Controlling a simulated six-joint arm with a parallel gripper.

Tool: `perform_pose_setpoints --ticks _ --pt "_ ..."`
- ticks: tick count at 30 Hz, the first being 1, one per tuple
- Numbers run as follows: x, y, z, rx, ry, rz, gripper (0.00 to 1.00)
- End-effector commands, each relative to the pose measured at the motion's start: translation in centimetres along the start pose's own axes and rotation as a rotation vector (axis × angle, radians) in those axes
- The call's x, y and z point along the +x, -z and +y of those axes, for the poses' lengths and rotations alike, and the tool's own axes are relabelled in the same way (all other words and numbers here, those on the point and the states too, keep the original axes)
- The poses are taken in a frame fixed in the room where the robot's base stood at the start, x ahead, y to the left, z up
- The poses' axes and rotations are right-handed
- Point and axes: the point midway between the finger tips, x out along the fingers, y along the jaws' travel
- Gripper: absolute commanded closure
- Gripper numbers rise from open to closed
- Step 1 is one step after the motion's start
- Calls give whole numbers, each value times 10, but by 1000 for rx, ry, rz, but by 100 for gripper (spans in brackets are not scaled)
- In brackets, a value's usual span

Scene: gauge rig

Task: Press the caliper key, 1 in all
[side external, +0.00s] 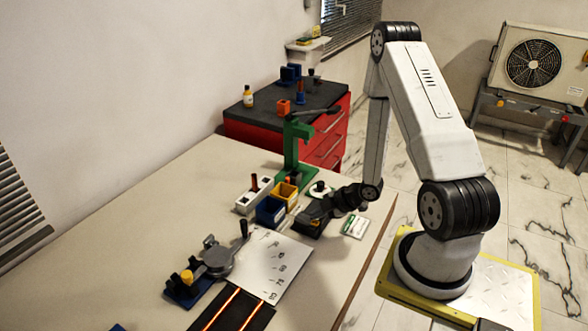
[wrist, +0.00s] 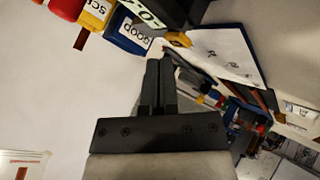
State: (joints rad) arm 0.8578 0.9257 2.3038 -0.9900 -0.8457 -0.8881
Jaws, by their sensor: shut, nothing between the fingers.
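My gripper (wrist: 158,68) is shut and empty, its two dark fingers together, in the wrist view. Just beyond its tips is a dark device (wrist: 185,12) with a pale readout whose digits are partly cut off. A small yellow key-like piece (wrist: 178,39) sits at this device's near edge, close to the right of the fingertips. I take it for the caliper key; whether the fingers touch it I cannot tell. In the side external view my gripper (side external: 303,219) is low over the table beside the bins, and its dark body partly hides the device.
A blue bin marked GOOD (wrist: 127,34) and a yellow bin (wrist: 97,13) lie close to the fingers. A white printed sheet (side external: 270,262), a green stand (side external: 291,150) and a round dial fixture (side external: 218,261) are nearby. The table's left part is clear.

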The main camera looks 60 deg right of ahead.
Motion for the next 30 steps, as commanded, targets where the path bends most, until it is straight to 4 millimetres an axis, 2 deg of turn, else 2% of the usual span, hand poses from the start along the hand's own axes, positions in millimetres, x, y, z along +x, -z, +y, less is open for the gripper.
perform_pose_setpoints --ticks 30 --pt "7 -5 -5 0 0 0 100"
